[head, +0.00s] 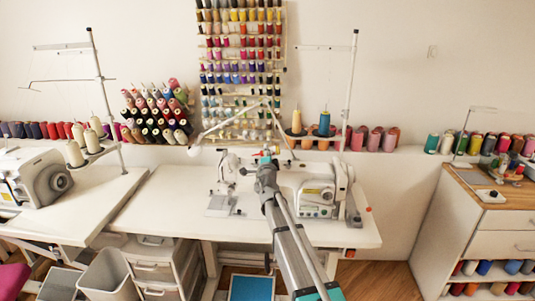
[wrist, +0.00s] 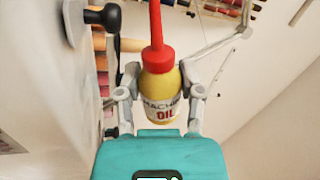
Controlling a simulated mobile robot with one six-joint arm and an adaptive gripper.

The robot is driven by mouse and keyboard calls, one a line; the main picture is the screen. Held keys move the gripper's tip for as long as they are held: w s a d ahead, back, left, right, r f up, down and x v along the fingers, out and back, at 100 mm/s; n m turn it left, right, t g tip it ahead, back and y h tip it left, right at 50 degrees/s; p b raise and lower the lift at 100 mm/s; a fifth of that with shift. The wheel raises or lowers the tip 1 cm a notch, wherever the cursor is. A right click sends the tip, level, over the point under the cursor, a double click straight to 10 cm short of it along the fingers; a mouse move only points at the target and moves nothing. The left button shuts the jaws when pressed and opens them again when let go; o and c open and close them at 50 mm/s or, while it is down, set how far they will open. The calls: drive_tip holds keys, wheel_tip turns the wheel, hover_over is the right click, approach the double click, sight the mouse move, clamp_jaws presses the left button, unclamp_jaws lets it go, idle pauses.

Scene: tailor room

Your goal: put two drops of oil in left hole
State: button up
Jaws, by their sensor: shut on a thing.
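My gripper (wrist: 160,88) is shut on a yellow oil bottle (wrist: 163,82) with a long red nozzle (wrist: 156,30). The label reads "machine oil", and the nozzle points toward the top of the wrist view. In the head view my gripper (head: 265,157) is at the white sewing machine (head: 318,190) on the middle table, in front of its arm. My own arm covers part of the machine there. The bottle is too small to make out clearly in the head view. The left hole cannot be made out in either view.
A black knob (wrist: 103,15) sits on a white surface left of the nozzle in the wrist view. Thread stands rise beside the machine. A second machine (head: 40,178) is on the left table. A wooden-topped cabinet (head: 485,195) stands at right. Bare white tabletop (head: 165,205) lies left of the machine.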

drive_tip(key=shift+f, duration=0.1)
drive_tip(key=m, duration=0.1)
drive_tip(key=m+h, duration=0.1)
drive_tip(key=m, duration=0.1)
drive_tip(key=m+b, duration=0.1)
drive_tip(key=shift+d+f+m, duration=0.2)
drive_tip(key=shift+f+m, duration=0.1)
drive_tip(key=shift+m, duration=0.1)
drive_tip(key=m, duration=0.1)
drive_tip(key=r+m+h+p, duration=0.1)
drive_tip(key=m+p, duration=0.1)
drive_tip(key=m, duration=0.1)
drive_tip(key=shift+a+r+h, duration=0.25)
drive_tip(key=shift+a+h, duration=0.1)
drive_tip(key=shift+h, duration=0.05)
drive_tip(key=shift+a+r+m+g+h+p, duration=0.15)
drive_tip(key=shift+m+h+p, duration=0.05)
drive_tip(key=shift+m, duration=0.55)
drive_tip(key=shift+a+r+m+g+h+p, duration=0.1)
drive_tip(key=shift+m+g+h+p, duration=0.1)
drive_tip(key=shift+m, duration=0.55)
